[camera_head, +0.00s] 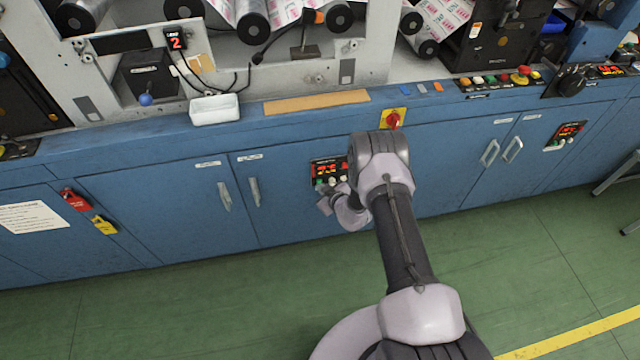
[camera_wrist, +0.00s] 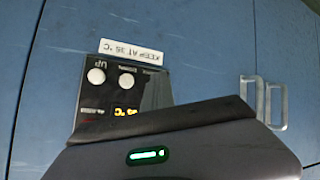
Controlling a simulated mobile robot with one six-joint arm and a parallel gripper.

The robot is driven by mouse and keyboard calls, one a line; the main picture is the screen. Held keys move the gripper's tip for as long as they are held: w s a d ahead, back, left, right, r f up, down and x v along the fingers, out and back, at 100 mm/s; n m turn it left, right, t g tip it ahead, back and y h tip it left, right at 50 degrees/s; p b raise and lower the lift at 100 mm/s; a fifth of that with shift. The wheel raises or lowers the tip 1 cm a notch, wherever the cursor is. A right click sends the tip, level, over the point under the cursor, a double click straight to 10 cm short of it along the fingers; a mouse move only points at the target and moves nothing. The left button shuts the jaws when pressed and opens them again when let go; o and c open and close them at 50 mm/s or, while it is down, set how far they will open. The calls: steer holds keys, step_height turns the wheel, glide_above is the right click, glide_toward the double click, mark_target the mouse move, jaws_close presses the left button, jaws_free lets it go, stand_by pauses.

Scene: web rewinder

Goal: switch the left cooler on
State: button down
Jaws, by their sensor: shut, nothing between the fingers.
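The left cooler's panel (camera_head: 326,168) is a small black panel on a blue cabinet door, with a red lit display. A green button and a few others show below the display. My gripper (camera_head: 326,204) is shut and empty, just below this panel; contact cannot be told. My arm hides the panel's right side. In the wrist view the panel (camera_wrist: 155,88) appears upside down, with two white round buttons, a lit display reading about 35 °C and a "KEEP AT 35 °C" label (camera_wrist: 132,52). My gripper's dark body covers the rest of the panel there.
A red rotary switch (camera_head: 393,119) on a yellow plate sits above my wrist. Another cooler panel (camera_head: 567,134) is on the right. Door handles (camera_head: 224,197) stick out left of the panel. A white tray (camera_head: 214,109) stands on the ledge. The green floor is clear.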

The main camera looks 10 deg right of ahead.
steer(key=shift+s, duration=0.1)
steer(key=shift+s+p, duration=0.4)
steer(key=shift+s, duration=0.4)
steer(key=s+p, duration=0.2)
steer(key=s, duration=0.3)
stand_by(0.5)
